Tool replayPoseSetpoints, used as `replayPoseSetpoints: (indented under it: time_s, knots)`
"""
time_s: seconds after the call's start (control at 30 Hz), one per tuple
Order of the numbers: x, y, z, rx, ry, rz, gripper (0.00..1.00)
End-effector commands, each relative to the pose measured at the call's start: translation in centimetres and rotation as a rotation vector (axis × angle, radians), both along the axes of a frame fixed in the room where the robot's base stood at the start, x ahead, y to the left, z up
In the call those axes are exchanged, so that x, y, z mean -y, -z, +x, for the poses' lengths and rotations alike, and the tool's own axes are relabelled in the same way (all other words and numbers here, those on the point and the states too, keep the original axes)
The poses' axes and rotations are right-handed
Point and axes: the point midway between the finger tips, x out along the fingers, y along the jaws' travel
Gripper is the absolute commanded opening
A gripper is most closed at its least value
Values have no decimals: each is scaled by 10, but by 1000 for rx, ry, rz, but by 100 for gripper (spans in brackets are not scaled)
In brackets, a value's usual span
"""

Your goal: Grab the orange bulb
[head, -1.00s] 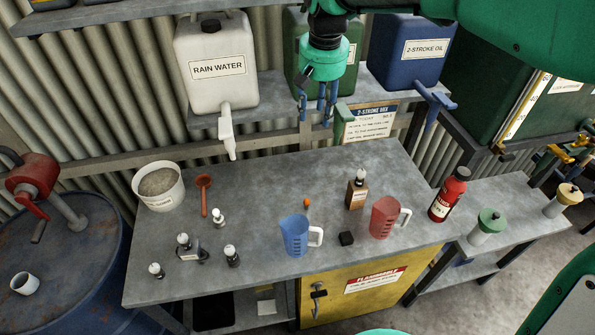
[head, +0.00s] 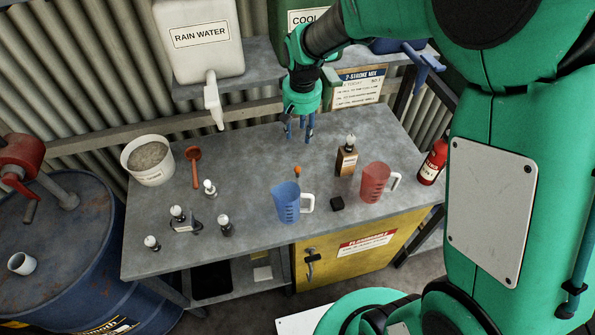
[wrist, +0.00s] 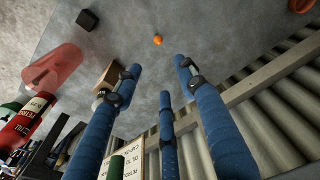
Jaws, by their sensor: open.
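My gripper (head: 300,138) points down above the back of the bench, behind the bulb in the head view. Its blue fingers (wrist: 163,85) are spread open with nothing between them.
Open bench lies left of the bulb.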

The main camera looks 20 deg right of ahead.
Motion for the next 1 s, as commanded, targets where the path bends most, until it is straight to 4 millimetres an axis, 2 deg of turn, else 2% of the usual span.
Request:
replayPoseSetpoints:
  time_s: [0.03, 0.1, 0.23, 0.37, 0.77, 1.0]
  knots:
    - [0, 26, -2, -9, 0, 0, 41]
    - [0, 50, -1, -5, 0, 0, 41]
    - [0, 74, 0, -1, 0, 0, 41]
    - [0, 83, 0, 0, 0, 0, 41]
    - [0, 86, 1, 0, 0, 0, 41]
    - [0, 109, 3, -2, 0, 0, 41]
